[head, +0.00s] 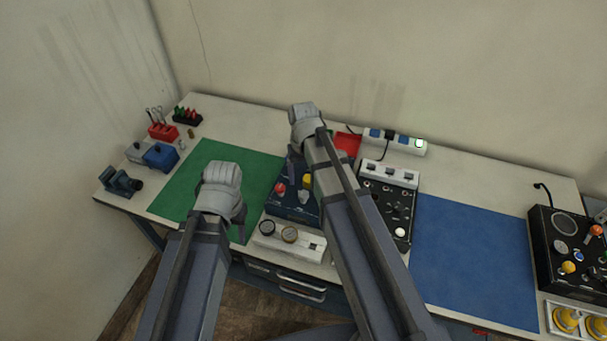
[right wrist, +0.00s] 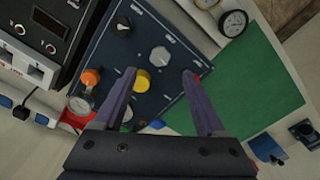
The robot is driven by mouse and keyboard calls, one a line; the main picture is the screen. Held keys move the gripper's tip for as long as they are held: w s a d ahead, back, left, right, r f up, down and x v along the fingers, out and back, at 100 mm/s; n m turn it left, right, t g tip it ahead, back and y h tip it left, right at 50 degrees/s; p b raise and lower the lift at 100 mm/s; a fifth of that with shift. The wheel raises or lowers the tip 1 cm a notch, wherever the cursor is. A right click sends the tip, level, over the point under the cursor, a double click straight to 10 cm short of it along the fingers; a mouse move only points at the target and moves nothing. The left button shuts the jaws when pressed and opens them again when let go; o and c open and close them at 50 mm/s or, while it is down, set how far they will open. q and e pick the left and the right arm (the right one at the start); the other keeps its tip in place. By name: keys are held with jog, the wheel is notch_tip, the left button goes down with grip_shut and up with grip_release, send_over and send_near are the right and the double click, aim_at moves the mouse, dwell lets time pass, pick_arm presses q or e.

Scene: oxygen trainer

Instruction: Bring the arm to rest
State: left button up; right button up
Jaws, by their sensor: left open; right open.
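My left gripper (head: 222,182) is above the green mat (head: 190,186) in the head view, seen from behind; its fingertips are hidden by its own body. My right gripper (head: 304,120) is further back, above the dark blue panel (head: 285,207), and its arm covers part of that panel. In the right wrist view my right gripper (right wrist: 159,72) has its two fingers apart with nothing held between them. The dark blue panel (right wrist: 120,60) lies beyond the fingers, with a yellow knob (right wrist: 142,80) and a grey knob (right wrist: 159,56) showing in the gap.
A black control box (head: 390,208) stands right of my right arm, then a blue mat (head: 470,255). Another black box (head: 570,250) is at the far right. A power strip (head: 395,140) lies at the back. A blue box (head: 160,156) and red holder (head: 163,131) stand at the left.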

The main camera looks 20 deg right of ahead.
jog(key=shift+f, duration=0.1)
jog(key=s+a+f+n+b, duration=0.2)
jog(key=s+a+b, duration=0.1)
jog(key=s+a, duration=0.2)
jog(key=s+a+f+n+h+b, duration=0.1)
jog(key=s+a+f+b, duration=0.1)
jog(key=s+a, duration=0.3)
jog(key=s+f, duration=0.1)
jog(key=s, duration=0.3)
jog(key=shift+s+a+f+n+b, duration=0.25)
jog(key=shift+a+n+b, duration=0.1)
jog(key=shift+n+b, duration=0.05)
